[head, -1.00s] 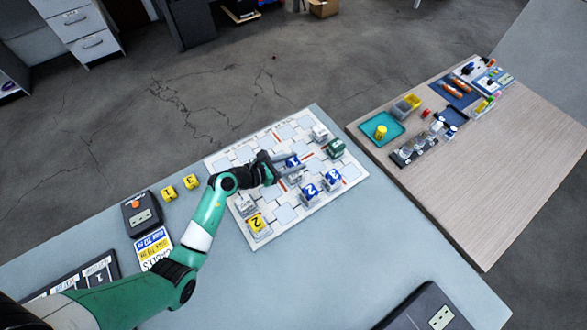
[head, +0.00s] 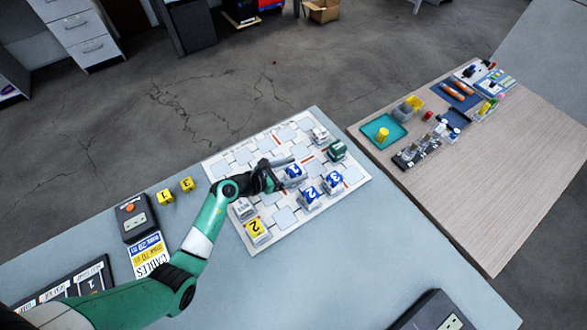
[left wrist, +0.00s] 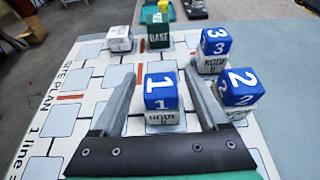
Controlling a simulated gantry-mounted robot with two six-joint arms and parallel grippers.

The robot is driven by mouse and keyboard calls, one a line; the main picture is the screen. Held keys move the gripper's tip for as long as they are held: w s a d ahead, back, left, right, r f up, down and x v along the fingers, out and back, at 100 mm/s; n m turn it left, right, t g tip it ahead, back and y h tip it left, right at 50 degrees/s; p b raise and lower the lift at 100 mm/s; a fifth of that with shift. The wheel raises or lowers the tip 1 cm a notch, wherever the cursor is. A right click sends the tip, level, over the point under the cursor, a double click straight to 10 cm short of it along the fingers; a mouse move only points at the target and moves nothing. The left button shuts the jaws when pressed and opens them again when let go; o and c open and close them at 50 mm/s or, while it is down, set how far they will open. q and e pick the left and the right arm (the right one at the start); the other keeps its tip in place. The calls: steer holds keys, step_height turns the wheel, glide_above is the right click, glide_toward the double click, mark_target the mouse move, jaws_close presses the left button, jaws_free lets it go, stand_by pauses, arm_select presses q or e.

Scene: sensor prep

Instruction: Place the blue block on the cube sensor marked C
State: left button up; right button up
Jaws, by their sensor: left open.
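A blue block marked 1 (left wrist: 161,92) rests on a white cube sensor (left wrist: 163,121) in the left wrist view; the letter on that cube is too small to read. The block also shows in the head view (head: 293,171). My left gripper (left wrist: 164,72) is open, with one finger on each side of this block, and both fingers look apart from it. Blue blocks marked 2 (left wrist: 238,87) and 3 (left wrist: 215,42) sit on other white cubes to the right. My right gripper is not in view.
A white site-plan board (head: 219,166) lies under the cubes. A green BASE cube (head: 336,151), a bare white cube (head: 319,135) and a cube with yellow block 2 (head: 256,227) stand on it. Loose yellow blocks (head: 165,196) lie left of the board. A second table (head: 475,190) is at right.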

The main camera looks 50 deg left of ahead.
arm_select(q)
steer(key=shift+s+a+r+p, duration=0.1)
steer(key=shift+s+r+p, duration=0.15)
steer(key=shift+r+p, duration=0.15)
steer(key=p+v, duration=0.3)
steer(key=v, duration=0.8)
steer(key=shift+s+p, duration=0.2)
steer(key=shift+p, duration=0.1)
